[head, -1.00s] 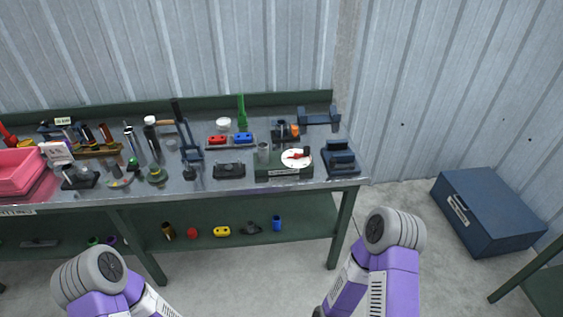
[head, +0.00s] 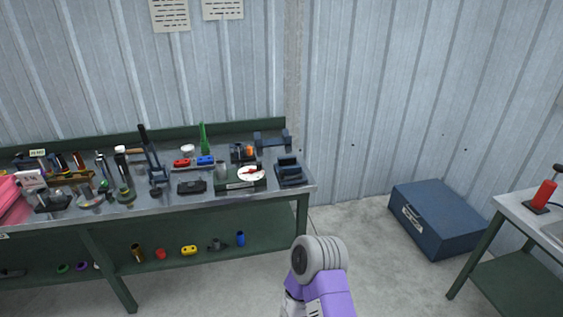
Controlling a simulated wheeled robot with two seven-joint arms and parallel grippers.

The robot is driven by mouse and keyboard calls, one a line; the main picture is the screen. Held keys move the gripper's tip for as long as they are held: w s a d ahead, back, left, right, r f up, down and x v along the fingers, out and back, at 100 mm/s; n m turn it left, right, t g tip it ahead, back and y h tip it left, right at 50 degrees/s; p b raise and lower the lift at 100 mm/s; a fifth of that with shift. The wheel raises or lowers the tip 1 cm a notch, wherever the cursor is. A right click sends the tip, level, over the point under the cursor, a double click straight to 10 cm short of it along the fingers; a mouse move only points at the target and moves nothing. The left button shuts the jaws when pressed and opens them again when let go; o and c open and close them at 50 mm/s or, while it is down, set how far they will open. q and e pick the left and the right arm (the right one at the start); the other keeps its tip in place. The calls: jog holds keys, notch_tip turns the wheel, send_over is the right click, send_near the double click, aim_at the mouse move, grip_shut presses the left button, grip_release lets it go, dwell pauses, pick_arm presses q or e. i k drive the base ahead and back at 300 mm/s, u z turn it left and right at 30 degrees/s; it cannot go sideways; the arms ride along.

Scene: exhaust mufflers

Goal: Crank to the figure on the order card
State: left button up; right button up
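A dark green device (head: 240,185) with a round white dial (head: 251,173) stands near the right end of the bench. The dial carries a red pointer, and its marks are too small to read. A grey cylindrical part (head: 221,169) rises at the device's left; I cannot tell whether it is the crank. A white card (head: 32,180) stands at the bench's left, its writing not clearly legible. Two printed sheets (head: 170,14) and (head: 222,8) hang on the wall, also unreadable. Neither gripper shows; only my purple and grey right arm is at the bottom.
The bench (head: 160,212) is crowded with tools, including red and blue blocks (head: 205,160) and a dark blue fixture (head: 289,172). Its lower shelf holds several small coloured parts. A blue chest (head: 445,220) stands on the floor. A second table (head: 515,208) is at the right. Floor between is clear.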

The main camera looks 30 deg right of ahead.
aim_at(259, 164)
jog(key=z, duration=0.7)
jog(key=i, duration=1.5)
jog(key=u, duration=0.55)
